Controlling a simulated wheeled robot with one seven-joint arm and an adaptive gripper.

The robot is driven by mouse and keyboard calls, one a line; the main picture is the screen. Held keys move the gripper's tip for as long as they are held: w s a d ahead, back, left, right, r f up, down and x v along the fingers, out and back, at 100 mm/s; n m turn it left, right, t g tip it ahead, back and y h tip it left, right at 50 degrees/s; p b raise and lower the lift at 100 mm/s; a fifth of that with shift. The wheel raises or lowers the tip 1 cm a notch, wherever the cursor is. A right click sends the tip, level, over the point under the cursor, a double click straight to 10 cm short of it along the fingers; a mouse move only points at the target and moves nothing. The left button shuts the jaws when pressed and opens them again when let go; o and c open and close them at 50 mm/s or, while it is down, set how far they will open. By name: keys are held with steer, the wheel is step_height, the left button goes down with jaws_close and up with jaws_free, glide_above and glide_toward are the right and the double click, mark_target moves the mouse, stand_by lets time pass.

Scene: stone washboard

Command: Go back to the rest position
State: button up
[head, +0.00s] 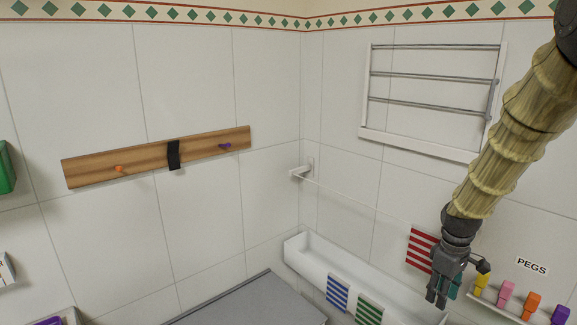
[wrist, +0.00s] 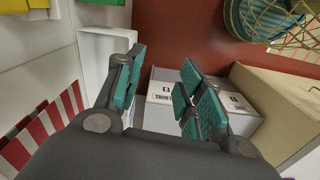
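My gripper (head: 437,298) hangs at the lower right of the head view, fingers pointing down, beside the red-striped cloth (head: 421,250). In the wrist view my gripper (wrist: 160,78) has its two teal-padded fingers apart, with nothing held between them. A white box with dark print (wrist: 165,88) shows beyond the fingers; most of its print is hidden. My arm comes down from the upper right corner and covers part of the right wall.
A wall rack (head: 432,98), a line, a white trough (head: 345,268) and a shelf of coloured pegs (head: 507,294) labelled PEGS are near my arm. Blue-striped (head: 337,293) and green-striped (head: 369,310) cloths hang at the trough. A wooden peg rail (head: 205,148) is on the left wall.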

steer(key=s+a+f+m+b, duration=0.1)
steer(key=s+a+f, duration=0.3)
steer(key=f, duration=0.5)
steer(key=s+a+f+m+b, duration=0.1)
steer(key=s+a+f, duration=0.1)
steer(key=s+f, duration=0.5)
steer(key=s+a+f+m, duration=0.1)
steer(key=s+a+f, duration=0.2)
steer(key=f, duration=0.9)
steer(key=s+a+f+m+b, duration=0.1)
steer(key=s+a+f, duration=0.1)
steer(key=s+f, duration=0.2)
steer(key=s+a+f+m, duration=0.1)
steer(key=s+a+f, duration=0.2)
steer(key=s, duration=0.8)
steer(key=s+a+f+m+b, duration=0.1)
steer(key=s+a+f+m, duration=0.1)
steer(key=s+f, duration=0.3)
steer(key=shift+s+a+b, duration=0.35)
steer(key=shift+s+a, duration=0.15)
steer(key=shift+s, duration=0.75)
